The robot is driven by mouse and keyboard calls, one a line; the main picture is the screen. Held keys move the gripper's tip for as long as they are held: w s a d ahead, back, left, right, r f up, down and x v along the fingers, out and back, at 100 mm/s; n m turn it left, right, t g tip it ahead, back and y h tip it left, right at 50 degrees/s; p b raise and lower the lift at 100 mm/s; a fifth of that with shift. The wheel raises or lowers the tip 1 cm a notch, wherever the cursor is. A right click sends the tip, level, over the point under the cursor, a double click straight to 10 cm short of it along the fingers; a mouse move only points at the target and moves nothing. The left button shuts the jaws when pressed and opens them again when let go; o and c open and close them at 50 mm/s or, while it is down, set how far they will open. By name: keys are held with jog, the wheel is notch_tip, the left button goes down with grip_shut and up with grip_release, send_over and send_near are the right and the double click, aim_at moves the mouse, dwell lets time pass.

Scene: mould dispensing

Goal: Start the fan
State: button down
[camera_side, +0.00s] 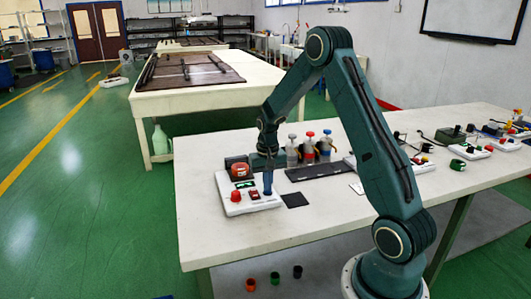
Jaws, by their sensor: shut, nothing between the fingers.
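A white control box (246,207) lies near the left end of the table. It carries a red knob (235,196), a small green panel (245,184) and a small dark red part (254,194). My gripper (267,190) points down, shut and empty, over the right end of the box. Whether it touches the box, and what lies under its tips, I cannot tell. A dark unit with a round orange-red part (240,170) stands just behind the box; it may be the fan, but this is unclear.
Several capped bottles (309,147) stand behind a dark flat strip (321,171), right of my gripper. A small black square (295,200) lies right of the box. More small devices (473,151) sit at the table's right. The table's front left (215,240) is clear.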

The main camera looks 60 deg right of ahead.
jog(key=shift+r, duration=0.15)
notch_tip(320, 180, up, 11)
dwell(1.6)
dwell(0.6)
jog(key=s+a+r+n+t, duration=0.2)
jog(key=s+a+r+n, duration=0.35)
jog(key=a+r, duration=0.7)
jog(key=s+a+n+t, duration=0.3)
jog(key=s+a, duration=0.7)
jog(key=s, duration=0.5)
jog(key=shift+a+f+t, duration=0.3)
jog(key=shift+a+f, duration=0.1)
jog(key=shift+f, duration=0.05)
